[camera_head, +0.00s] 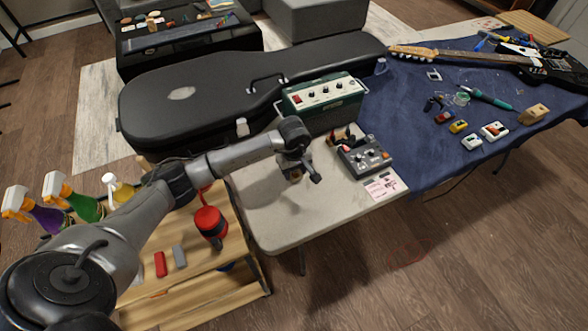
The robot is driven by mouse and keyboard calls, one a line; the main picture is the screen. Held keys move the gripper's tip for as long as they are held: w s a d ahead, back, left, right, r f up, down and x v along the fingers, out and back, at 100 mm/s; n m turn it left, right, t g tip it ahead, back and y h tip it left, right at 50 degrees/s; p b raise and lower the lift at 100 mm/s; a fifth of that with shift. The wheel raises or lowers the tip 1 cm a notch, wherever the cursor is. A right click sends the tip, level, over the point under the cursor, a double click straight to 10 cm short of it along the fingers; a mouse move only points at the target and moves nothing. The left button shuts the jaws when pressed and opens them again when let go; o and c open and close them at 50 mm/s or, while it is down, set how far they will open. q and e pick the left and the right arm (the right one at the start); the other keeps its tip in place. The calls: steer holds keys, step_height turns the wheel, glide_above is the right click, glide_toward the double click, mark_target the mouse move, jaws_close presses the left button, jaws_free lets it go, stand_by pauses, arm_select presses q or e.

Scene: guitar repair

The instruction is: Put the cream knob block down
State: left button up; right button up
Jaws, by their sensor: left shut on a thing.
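My left gripper (296,171) is low over the near left part of the pale table. It is shut on a small tan thing, taken to be the cream knob block (294,176). The gripper hides most of the block. I cannot tell whether the block touches the tabletop. The pale table (270,222) is bare in front of and beside the gripper. My right gripper is out of view.
A green amplifier (322,100) stands behind the gripper, and a grey pedal unit (363,157) to its right. A pink note (381,187) lies at the table's front edge. A black guitar case (200,95) is behind. A wooden cart (200,275) stands front left.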

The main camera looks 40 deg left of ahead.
mark_target(294, 172)
arm_select(q)
steer(key=o, duration=0.9)
steer(key=shift+r, duration=0.2)
step_height(294, 172, up, 12)
steer(key=p, duration=0.3)
